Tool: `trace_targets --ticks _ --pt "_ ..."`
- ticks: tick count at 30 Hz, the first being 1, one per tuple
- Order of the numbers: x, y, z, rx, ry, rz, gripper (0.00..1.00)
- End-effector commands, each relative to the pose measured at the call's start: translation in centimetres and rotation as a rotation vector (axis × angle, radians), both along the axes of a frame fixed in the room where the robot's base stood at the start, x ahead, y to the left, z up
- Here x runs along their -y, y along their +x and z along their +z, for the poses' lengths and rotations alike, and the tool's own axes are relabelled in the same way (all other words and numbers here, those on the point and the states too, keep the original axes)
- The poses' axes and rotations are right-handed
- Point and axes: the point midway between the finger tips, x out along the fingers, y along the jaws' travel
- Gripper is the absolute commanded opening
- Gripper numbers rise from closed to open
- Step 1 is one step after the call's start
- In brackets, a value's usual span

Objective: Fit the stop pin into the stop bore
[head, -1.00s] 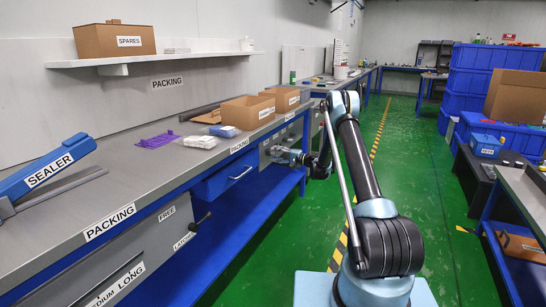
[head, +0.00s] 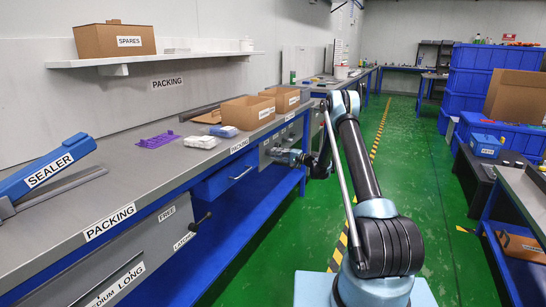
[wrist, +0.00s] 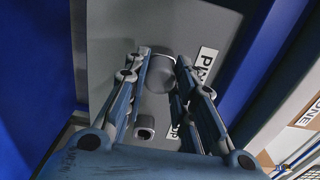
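In the wrist view, my gripper (wrist: 162,68) faces a grey panel, with one finger on each side of a rounded grey cylinder (wrist: 160,74). The cylinder may be the stop pin or a fixed boss. I cannot tell whether the fingers touch it. A short grey socket with a dark hole (wrist: 145,127) is below it, by a partly hidden label ending in "OP" (wrist: 173,134); it may be the stop bore. In the head view, my gripper (head: 292,157) is small and close to the bench front, and its fingertips are unclear.
A white label (wrist: 207,63) starting with "PI" is on the panel right of the cylinder. Blue walls flank the panel. In the head view, a blue drawer (head: 228,179) is left of my gripper. The green aisle (head: 411,150) is clear.

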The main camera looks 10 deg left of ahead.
Motion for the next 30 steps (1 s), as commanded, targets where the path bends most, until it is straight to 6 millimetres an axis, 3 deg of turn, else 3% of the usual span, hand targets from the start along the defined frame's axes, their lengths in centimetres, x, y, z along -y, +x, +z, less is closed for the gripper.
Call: trace_targets --ticks 30 --pt "2.2 -0.8 0.0 0.0 0.0 0.0 0.0"
